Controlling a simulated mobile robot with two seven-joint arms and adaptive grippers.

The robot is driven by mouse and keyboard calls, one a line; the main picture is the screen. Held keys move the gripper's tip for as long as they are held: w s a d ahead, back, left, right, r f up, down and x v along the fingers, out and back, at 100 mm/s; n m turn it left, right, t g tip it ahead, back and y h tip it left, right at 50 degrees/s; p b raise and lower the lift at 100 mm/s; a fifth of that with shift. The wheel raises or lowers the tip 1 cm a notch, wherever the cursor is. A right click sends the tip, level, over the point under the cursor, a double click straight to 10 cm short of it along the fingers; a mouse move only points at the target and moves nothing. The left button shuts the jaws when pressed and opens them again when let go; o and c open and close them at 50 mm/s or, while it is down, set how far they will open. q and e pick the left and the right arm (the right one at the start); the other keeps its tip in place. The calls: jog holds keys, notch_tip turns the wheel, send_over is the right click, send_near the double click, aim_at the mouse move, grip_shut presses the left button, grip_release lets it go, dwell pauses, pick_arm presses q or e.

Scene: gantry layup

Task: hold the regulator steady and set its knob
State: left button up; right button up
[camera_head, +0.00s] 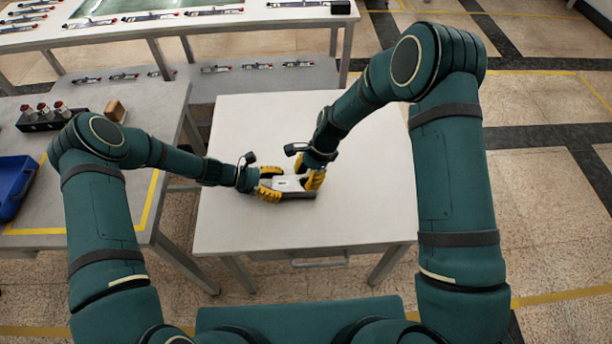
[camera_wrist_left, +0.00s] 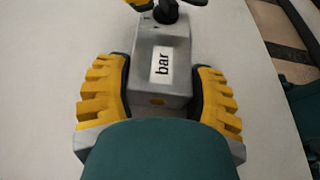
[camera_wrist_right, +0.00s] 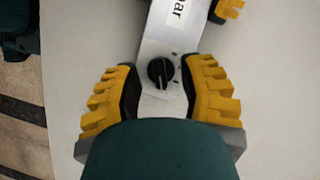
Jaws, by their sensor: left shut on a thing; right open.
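The regulator (camera_head: 288,184) is a grey box lying on the white table, with a white label reading "bar" (camera_wrist_left: 162,66). My left gripper (camera_wrist_left: 160,98) is shut on the regulator's body, one yellow finger on each side, at the end by the label. The knob (camera_wrist_right: 161,72) is round and black with a pointer ridge, on top of the regulator's other end. My right gripper (camera_wrist_right: 160,92) is open, its fingers on either side of the knob with gaps to it.
The white table (camera_head: 350,225) is otherwise clear around the regulator. A grey bench at left holds a blue bin (camera_head: 14,190), a dark rack of red-topped items (camera_head: 42,117) and a brown block (camera_head: 114,111). A long bench with several tools stands at the back.

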jog(key=shift+f, duration=0.1)
grip_shut()
jog(key=shift+n, duration=0.3)
jog(key=n+g+h, duration=0.1)
jog(key=n, duration=0.2)
jog(key=shift+a, duration=0.1)
jog(key=n+g+h, duration=0.1)
jog(key=n, duration=0.4)
jog(key=n+h, duration=0.1)
jog(key=n, duration=0.1)
jog(key=n+h, duration=0.1)
jog(key=n, duration=0.1)
jog(key=shift+a+n+g, duration=0.15)
jog(key=shift+n+g, duration=0.15)
jog(key=shift+g, duration=0.1)
jog(key=shift+n+h, duration=0.8)
jog(key=shift+n, duration=1.2)
